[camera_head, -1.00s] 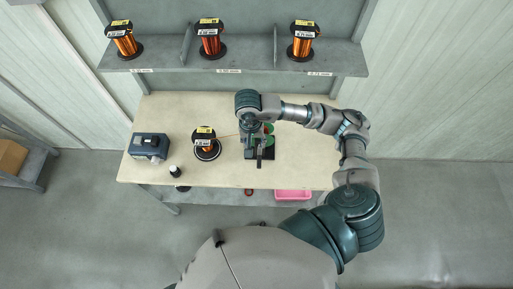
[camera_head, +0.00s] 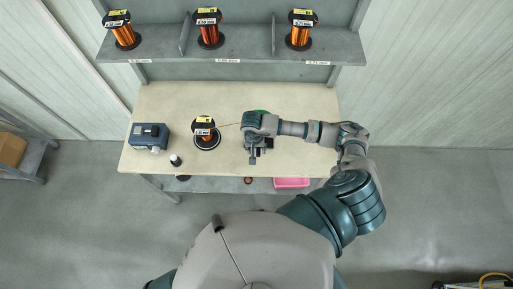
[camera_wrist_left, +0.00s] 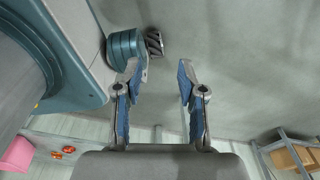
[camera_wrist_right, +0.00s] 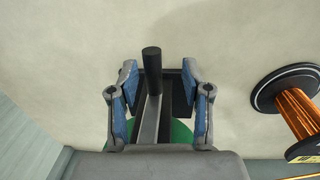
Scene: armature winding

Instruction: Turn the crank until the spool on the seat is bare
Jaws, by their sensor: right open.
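The spool on the seat (camera_head: 204,128) stands on the bench with a yellow-and-white label and orange wire on it. A thin wire runs from it to the right, towards the winder. The spool also shows at the right edge of the right wrist view (camera_wrist_right: 296,112). The crank's dark handle (camera_wrist_right: 152,62) and grey arm (camera_wrist_right: 150,122) lie between the fingers of my right gripper (camera_wrist_right: 160,78), which is open. A green part of the winder (camera_wrist_right: 182,133) shows behind; my right arm hides most of the winder in the head view. My left gripper (camera_wrist_left: 158,72) is open and empty, away from the bench.
A dark blue box device (camera_head: 149,136) and a small black-and-white bottle (camera_head: 175,160) are left of the spool. Three labelled spools stand on the shelf (camera_head: 230,46) above. A pink bin (camera_head: 291,183) sits below the bench.

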